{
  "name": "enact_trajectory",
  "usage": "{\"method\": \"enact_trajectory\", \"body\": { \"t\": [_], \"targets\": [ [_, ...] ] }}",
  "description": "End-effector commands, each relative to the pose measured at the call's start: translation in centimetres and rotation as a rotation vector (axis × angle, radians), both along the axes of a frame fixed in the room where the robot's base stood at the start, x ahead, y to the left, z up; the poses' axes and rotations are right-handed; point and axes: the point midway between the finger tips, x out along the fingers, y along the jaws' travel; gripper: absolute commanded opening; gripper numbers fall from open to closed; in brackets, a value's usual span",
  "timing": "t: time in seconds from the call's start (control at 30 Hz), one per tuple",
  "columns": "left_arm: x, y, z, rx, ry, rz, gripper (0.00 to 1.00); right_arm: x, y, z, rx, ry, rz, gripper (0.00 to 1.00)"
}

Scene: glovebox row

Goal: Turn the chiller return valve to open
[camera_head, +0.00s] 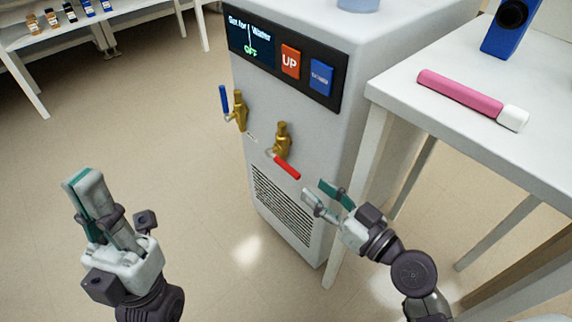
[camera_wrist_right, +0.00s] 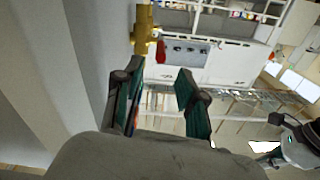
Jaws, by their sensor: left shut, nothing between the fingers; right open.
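The chiller (camera_head: 300,60) is a pale cabinet with two brass valves on its front. The left valve (camera_head: 239,110) has a blue lever (camera_head: 223,98) pointing up. The right, lower valve (camera_head: 281,142) has a red lever (camera_head: 286,167) slanting down to the right. I cannot read which one is the return. My right gripper (camera_head: 318,191) is open and empty, just below and right of the red lever's tip. In the right wrist view the red lever (camera_wrist_right: 160,51) shows beyond the gap between the fingers (camera_wrist_right: 159,78). My left gripper (camera_head: 82,178) is shut and empty, well left of the chiller.
A white table (camera_head: 440,130) stands close at the right, bearing a pink stick with a white end (camera_head: 460,92) and a blue device (camera_head: 510,25). The chiller panel shows an orange UP button (camera_head: 290,61) and a blue button (camera_head: 321,77). Open floor (camera_head: 150,110) lies left.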

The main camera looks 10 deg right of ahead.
Motion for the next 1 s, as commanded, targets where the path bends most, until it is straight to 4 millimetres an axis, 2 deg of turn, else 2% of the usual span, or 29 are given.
{"method": "enact_trajectory", "body": {
  "t": [0.2, 0.43, 0.6, 0.9, 1.0],
  "targets": [
    [0.0, 0.0, 0.0, 0.001, 0.002, 0.000, 0.00, 4.0, 3.0, 0.1, 0.006, -0.001, 0.001, 0.40],
    [0.1, 0.0, -0.5, 0.001, 0.003, 0.000, 0.00, 6.9, 5.1, -0.1, 0.002, 0.000, 0.001, 0.40],
    [0.1, 0.0, -0.6, 0.001, 0.004, 0.000, 0.00, 7.8, 5.8, -0.1, 0.000, 0.001, 0.001, 0.40],
    [0.1, 0.0, -0.6, 0.001, 0.004, 0.000, 0.00, 7.9, 5.9, -0.1, -0.002, 0.002, 0.002, 0.40],
    [0.1, 0.0, -0.6, 0.001, 0.004, 0.000, 0.00, 7.9, 5.9, -0.1, -0.002, 0.002, 0.002, 0.24]
  ]
}}
